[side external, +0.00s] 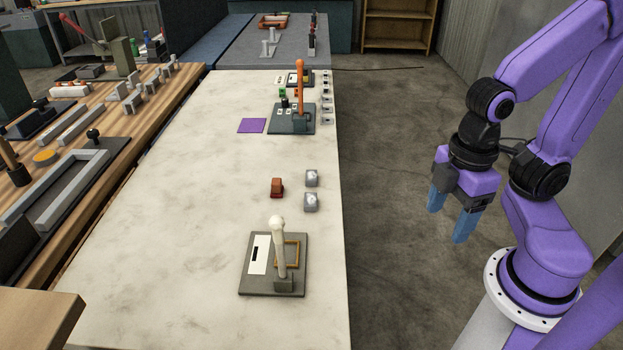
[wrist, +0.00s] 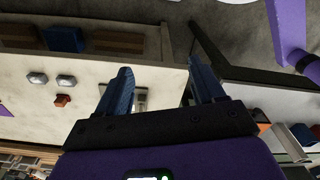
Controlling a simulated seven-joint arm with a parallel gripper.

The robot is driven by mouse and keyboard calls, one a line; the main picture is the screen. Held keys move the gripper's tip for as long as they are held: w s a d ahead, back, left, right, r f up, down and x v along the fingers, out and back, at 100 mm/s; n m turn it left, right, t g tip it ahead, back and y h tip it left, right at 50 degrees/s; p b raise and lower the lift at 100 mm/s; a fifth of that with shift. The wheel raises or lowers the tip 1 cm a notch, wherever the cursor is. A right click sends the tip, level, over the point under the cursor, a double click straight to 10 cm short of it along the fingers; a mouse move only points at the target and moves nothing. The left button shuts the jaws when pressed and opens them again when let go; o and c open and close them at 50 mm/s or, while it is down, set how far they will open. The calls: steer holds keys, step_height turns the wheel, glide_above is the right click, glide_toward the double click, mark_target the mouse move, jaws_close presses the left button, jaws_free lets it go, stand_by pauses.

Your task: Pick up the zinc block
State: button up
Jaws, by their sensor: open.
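Two small grey blocks lie on the pale stone table: a farther grey block (side external: 312,177) and a nearer grey block (side external: 311,202). Both have a lighter patch on top and look alike; I cannot tell which is the zinc block. Both also show at the left of the wrist view, as one grey block (wrist: 38,78) and another grey block (wrist: 66,81). My gripper (side external: 448,224) is open and empty, off the table's right edge and well apart from the blocks. Its blue fingers (wrist: 158,72) are spread in the wrist view.
A reddish-brown block (side external: 277,187) lies just left of the grey ones. A plate with a white-knobbed lever (side external: 279,240) stands nearer. An orange-lever panel (side external: 300,95) and a purple square (side external: 252,125) are farther back. The table's left side is clear.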

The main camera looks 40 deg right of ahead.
steer(key=w+a+m+t, duration=0.1)
steer(key=w+a+m, duration=0.15)
steer(key=w, duration=0.35)
steer(key=w+a+m, duration=0.1)
steer(key=w+m, duration=0.2)
steer(key=w, duration=0.3)
steer(key=m+t+h, duration=0.2)
steer(key=m+h, duration=0.2)
steer(key=m, duration=1.2)
glide_above(311, 175)
steer(key=s+a, duration=0.1)
steer(key=s, duration=0.1)
steer(key=f, duration=1.8)
steer(key=shift+s+a+f, duration=0.1)
steer(key=shift+a+f, duration=0.1)
steer(key=shift+f, duration=0.1)
steer(key=shift+a+x, duration=0.15)
steer(key=shift+x, duration=1.2)
steer(key=shift+a+x, duration=0.1)
steer(key=shift+x, duration=1.25)
jaws_close()
